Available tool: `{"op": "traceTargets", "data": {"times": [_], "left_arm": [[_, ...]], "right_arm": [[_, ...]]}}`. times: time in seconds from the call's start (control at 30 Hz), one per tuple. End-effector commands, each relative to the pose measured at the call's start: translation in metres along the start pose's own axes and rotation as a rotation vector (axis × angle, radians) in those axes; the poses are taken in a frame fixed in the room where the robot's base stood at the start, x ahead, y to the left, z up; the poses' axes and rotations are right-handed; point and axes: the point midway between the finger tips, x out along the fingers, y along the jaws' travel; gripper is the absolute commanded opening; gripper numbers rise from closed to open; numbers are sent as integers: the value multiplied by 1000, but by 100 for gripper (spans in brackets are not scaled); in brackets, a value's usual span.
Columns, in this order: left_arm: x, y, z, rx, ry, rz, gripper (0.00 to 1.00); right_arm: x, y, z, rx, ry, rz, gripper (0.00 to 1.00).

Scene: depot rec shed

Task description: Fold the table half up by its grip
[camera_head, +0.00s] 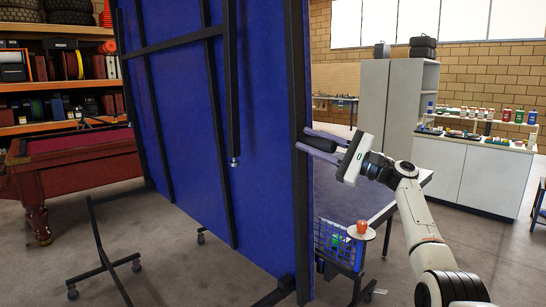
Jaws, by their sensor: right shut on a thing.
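The blue table half (184,95) stands nearly upright in the middle of the view, its underside with black frame bars facing me. The black grip (320,145) sticks out at the right edge bar of this half. My right gripper (318,146) comes in from the right and is shut on the grip, one finger above it and one below. A dark flat table surface (350,190) lies behind the upright half, partly hidden by it. Black legs with casters (100,265) stand on the floor at lower left. My left gripper is not in view.
A red pool table (75,165) stands at left before loaded shelves. A blue basket (335,243) and a small round tray with a red object (360,232) are at the table's near right side. Grey cabinets (480,175) stand at right. Grey floor at lower left is mostly clear.

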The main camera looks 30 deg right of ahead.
Motion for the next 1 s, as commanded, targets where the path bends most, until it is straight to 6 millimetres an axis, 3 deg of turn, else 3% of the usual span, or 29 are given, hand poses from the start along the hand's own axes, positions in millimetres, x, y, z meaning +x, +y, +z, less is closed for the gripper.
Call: {"op": "traceTargets", "data": {"times": [0.03,0.3,0.7,0.73,0.8,1.0], "left_arm": [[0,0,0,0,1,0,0],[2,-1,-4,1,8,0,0],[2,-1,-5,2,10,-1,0],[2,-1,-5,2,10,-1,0],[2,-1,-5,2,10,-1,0],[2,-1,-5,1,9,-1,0]], "right_arm": [[3,4,6,9,-30,17,0],[-16,-12,-5,43,-22,-2,0],[-19,-17,-8,48,-15,-13,0],[-19,-17,-8,47,-15,-13,31],[-19,-16,-8,47,-14,-12,43],[-22,-15,-11,47,-8,-9,45]]}}
